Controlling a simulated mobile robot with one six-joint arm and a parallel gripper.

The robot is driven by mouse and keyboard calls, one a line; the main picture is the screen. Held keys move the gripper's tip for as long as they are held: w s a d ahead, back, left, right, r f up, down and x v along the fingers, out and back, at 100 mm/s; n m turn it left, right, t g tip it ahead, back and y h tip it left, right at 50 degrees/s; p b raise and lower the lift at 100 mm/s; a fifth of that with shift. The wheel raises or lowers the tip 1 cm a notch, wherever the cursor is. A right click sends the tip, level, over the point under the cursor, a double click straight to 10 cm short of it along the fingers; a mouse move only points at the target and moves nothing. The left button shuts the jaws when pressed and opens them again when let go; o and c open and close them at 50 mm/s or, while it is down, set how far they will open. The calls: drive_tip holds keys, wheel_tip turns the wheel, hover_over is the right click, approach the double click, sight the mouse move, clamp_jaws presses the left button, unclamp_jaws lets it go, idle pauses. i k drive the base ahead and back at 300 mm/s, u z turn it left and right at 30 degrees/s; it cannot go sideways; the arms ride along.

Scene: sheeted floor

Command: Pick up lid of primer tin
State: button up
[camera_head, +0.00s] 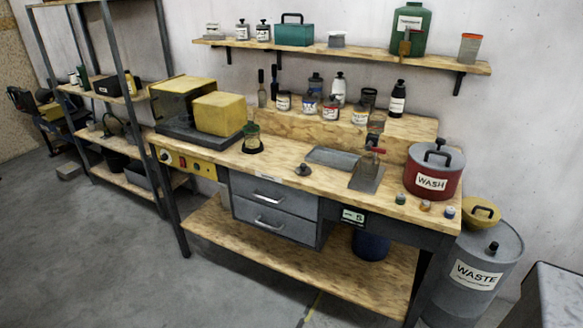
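I cannot tell which container is the primer tin; the labels are too small to read. Small tins with pale labels, such as one white tin (308,105) and one with a red band (331,109), stand in a row on the raised back ledge of the workbench. A small dark round piece with a knob (303,170) lies alone on the bench top in front; it may be a lid, but I cannot be sure. My gripper is not in view.
The wooden workbench (230,164) carries a yellow-and-black box machine (184,108), a flat grey tray (333,157), a grey stand with a red clamp (368,175) and a red WASH pot (433,174). A grey WASTE drum (480,272) stands at right. The floor (110,255) in front is clear.

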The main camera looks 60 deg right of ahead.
sight(302, 169)
drive_tip(key=i, duration=0.85)
drive_tip(key=z, duration=0.05)
